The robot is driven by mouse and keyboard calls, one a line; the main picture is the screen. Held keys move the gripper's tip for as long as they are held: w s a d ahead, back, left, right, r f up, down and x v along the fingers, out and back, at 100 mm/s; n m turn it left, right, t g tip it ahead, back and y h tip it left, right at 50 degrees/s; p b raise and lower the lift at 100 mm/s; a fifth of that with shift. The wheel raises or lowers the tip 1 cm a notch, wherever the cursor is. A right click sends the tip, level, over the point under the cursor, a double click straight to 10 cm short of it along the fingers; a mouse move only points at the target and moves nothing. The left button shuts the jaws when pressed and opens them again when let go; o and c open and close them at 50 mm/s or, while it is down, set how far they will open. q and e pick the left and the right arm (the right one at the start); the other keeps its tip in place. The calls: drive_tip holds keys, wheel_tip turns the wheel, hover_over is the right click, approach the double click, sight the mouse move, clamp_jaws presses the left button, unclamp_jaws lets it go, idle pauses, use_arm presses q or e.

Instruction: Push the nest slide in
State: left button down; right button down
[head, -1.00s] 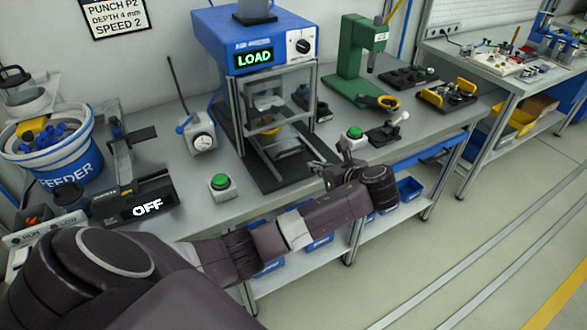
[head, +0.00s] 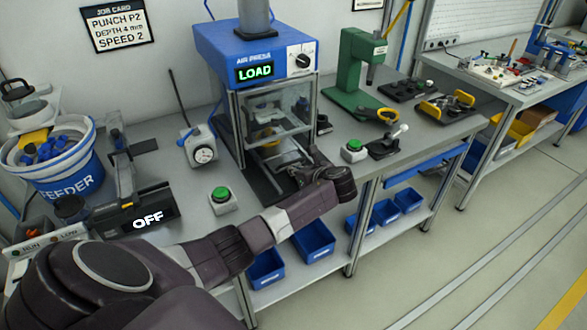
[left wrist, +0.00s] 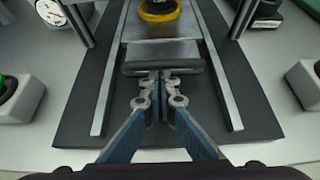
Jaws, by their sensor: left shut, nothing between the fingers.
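The blue air press (head: 272,48) stands on the bench with its display reading LOAD. In the left wrist view, the nest slide (left wrist: 163,52) is a grey metal plate between two rails on a dark base, with a dark front bar and a yellow ring (left wrist: 158,12) on it at the top edge. My left gripper (left wrist: 160,80) is shut and empty, with its fingertips at the middle of the front bar; I cannot tell whether they touch it. In the head view my left gripper (head: 298,174) is low in front of the press, and the arm partly hides the slide. My right gripper is not in view.
Green push buttons (head: 221,196) and (head: 354,148) stand on either side of the press base. A feeder bucket (head: 62,160) and an OFF display (head: 148,222) are at left. A green hand press (head: 358,70) stands at right. Metal posts flank the slide.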

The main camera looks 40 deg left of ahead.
sight(281, 158)
use_arm(q)
drive_tip(key=shift+a, duration=0.25)
drive_tip(key=a, duration=0.1)
drive_tip(key=w+a, duration=0.2)
drive_tip(key=a, duration=0.1)
drive_tip(key=shift+a+r+p, duration=0.1)
drive_tip(key=shift+p, duration=0.25)
drive_tip(key=shift+w+a, duration=0.15)
drive_tip(key=shift+a, duration=0.35)
